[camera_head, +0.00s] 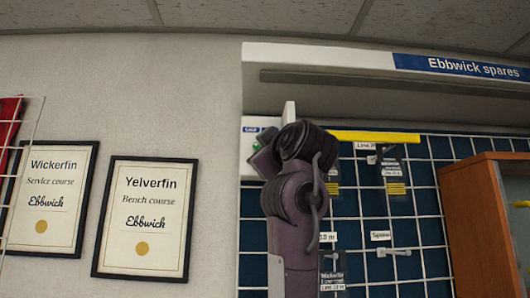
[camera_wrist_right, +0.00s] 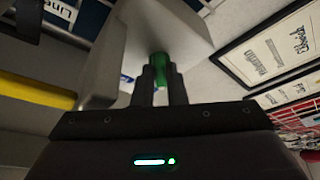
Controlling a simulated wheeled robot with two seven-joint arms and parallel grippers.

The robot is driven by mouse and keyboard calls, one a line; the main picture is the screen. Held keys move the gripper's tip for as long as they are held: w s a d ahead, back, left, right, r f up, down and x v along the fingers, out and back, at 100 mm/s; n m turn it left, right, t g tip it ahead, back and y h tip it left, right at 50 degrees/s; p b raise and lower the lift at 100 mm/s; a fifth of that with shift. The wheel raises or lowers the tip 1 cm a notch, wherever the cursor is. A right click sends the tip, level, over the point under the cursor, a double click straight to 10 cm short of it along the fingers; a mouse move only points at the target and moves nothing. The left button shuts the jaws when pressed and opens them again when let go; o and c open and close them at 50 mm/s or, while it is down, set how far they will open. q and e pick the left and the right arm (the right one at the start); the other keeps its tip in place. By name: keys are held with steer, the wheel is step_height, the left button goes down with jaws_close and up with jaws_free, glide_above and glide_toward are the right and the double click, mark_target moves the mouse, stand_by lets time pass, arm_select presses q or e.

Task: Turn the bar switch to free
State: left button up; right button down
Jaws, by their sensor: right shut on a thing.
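The bar switch shows as a small green piece (camera_wrist_right: 159,62) on a pale box in the right wrist view. My right gripper (camera_wrist_right: 160,83) is shut on it, with a dark finger on each side. In the head view, my right arm rises from the bottom centre to the white box (camera_head: 247,165) on the wall. The gripper there is mostly hidden behind my wrist, and only a bit of green shows. A small label (camera_head: 250,129) on the box is partly covered; the bar's exact angle is hard to tell. My left gripper is in neither view.
A yellow bar (camera_head: 375,137) runs right of my wrist, above a wire grid with hanging spares (camera_head: 395,170). A wooden cabinet (camera_head: 480,220) stands at the right. Framed certificates (camera_head: 146,217) hang on the left wall. A shelf (camera_head: 320,58) overhangs above.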

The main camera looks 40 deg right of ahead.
steer(key=shift+f, duration=0.1)
steer(key=shift+w+a+m+g+h+b, duration=0.2)
steer(key=shift+m+g+h+b, duration=0.85)
steer(key=shift+m, duration=3.1)
steer(key=shift+w+a+m+g+h+b, duration=0.25)
steer(key=shift+m+g+h, duration=1.5)
steer(key=shift+m, duration=2.35)
steer(key=shift+w+a+m+g+h+b, duration=0.1)
steer(key=shift+m+g+h+b, duration=1.2)
steer(key=shift+m, duration=2.85)
steer(key=shift+m+h+p, duration=0.3)
steer(key=shift+h+p, duration=0.1)
steer(key=shift+p, duration=0.25)
steer(key=c, duration=1.7)
jaws_free()
steer(key=shift+c, duration=0.2)
steer(key=b+v, duration=0.4)
steer(key=v, duration=0.4)
steer(key=shift+b, duration=0.4)
